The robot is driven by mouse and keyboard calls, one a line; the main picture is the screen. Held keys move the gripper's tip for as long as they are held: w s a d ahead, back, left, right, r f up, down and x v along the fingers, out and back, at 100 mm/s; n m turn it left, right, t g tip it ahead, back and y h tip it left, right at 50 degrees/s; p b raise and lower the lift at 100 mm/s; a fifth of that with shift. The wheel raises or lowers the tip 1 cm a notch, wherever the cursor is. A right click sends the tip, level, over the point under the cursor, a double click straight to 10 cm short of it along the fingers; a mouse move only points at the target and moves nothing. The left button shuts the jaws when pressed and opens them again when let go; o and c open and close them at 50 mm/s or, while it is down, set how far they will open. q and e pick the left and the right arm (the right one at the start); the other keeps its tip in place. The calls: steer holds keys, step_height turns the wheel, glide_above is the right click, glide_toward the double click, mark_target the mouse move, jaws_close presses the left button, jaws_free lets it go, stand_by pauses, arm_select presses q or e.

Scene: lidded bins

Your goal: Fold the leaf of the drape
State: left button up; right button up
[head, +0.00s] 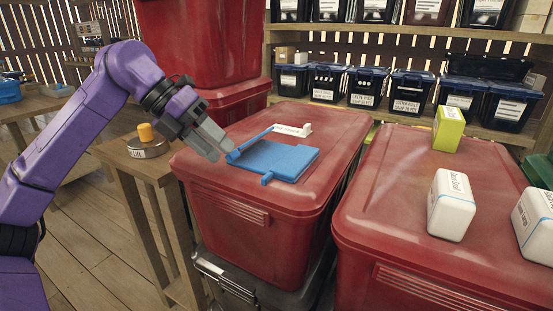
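The drape appears as a flat blue piece (282,158) lying on the lid of the left red bin (335,130). A thin blue strip runs along its far left edge, rising slightly, and a small blue tab sticks out at its near edge. Which part is the leaf is not clear. My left gripper (217,146) comes in from the left, its grey fingers at the left end of the blue strip. They look close to or touching it; whether they grip it cannot be told. My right gripper is not in view.
A white labelled plate (291,130) lies behind the drape. The right red bin (400,180) carries a green box (448,130) and white boxes (451,205). Stacked red bins (205,45) stand behind my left arm.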

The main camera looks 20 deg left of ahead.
arm_select(q)
steer(key=s+r+p, duration=0.2)
steer(key=r, duration=0.1)
steer(key=s+r+p, duration=0.1)
steer(key=r, duration=0.1)
steer(key=shift+a, duration=0.4)
steer(key=shift+c, duration=0.2)
